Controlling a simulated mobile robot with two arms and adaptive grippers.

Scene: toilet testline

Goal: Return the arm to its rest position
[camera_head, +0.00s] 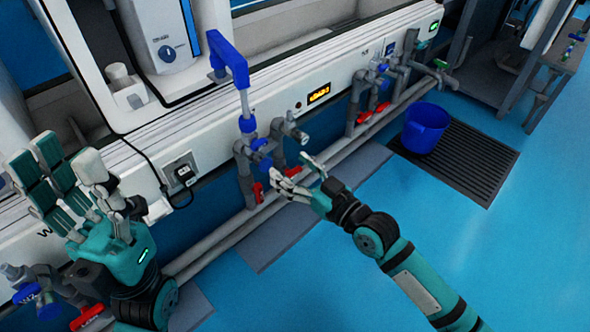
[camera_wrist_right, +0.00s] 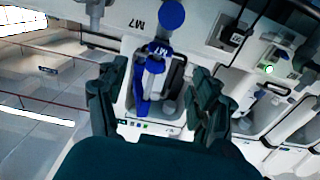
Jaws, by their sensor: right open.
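My right arm reaches in from the lower right in the head view. Its right gripper (camera_head: 303,176) is open beside the pipes and red-handled valves on the front of the white bench. In the right wrist view the right gripper (camera_wrist_right: 157,92) has its dark fingers spread apart with nothing between them.
The white test bench (camera_head: 225,120) runs diagonally across the head view, with a blue-topped pipe (camera_head: 230,60) and a red-handled valve (camera_head: 258,192) on its front. A blue bucket (camera_head: 425,127) stands on a dark floor grate (camera_head: 475,165). Blue floor (camera_head: 290,285) is clear at lower middle.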

